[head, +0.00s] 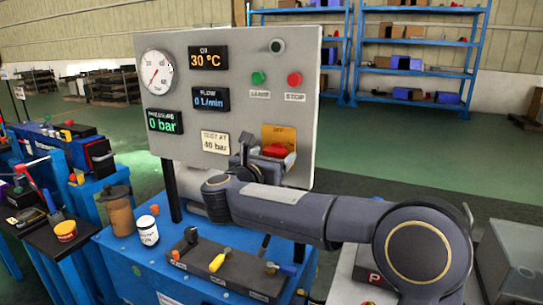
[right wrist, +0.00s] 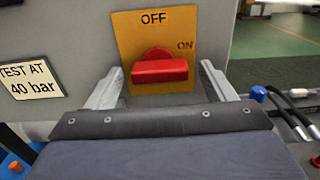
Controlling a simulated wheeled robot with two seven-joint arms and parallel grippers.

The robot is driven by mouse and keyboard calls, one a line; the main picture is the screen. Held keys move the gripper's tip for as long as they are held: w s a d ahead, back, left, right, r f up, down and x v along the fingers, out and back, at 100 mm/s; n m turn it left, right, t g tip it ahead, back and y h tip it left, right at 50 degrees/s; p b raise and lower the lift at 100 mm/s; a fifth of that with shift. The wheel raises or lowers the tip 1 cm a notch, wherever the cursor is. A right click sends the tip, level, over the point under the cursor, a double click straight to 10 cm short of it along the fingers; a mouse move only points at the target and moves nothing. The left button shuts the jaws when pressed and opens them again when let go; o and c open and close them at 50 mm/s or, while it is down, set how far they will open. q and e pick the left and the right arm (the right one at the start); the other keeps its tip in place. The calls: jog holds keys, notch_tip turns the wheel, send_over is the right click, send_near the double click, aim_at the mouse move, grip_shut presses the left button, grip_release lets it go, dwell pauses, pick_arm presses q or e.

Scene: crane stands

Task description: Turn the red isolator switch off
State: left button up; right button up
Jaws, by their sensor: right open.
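The red isolator switch (head: 275,151) sits on a yellow plate (head: 287,134) low on the right of the grey panel. In the right wrist view, the red handle (right wrist: 160,71) lies level, with "OFF" printed above it and "ON" at its upper right. My right gripper (right wrist: 163,80) is open, with one finger on the left of the handle and one on the right. I cannot tell whether the fingers touch it. In the head view, my right gripper (head: 262,153) is partly hidden at the panel by its own wrist. My left gripper is out of view.
The grey panel (head: 225,110) carries a gauge, displays, a green start button (head: 258,78) and a red stop button (head: 294,79). A blue bench (head: 135,262) below holds a brown bottle (head: 119,214), a white jar (head: 147,230) and a dark valve block (head: 226,272).

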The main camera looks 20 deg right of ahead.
jog(key=shift+w+d, duration=0.1)
jog(key=c, duration=1)
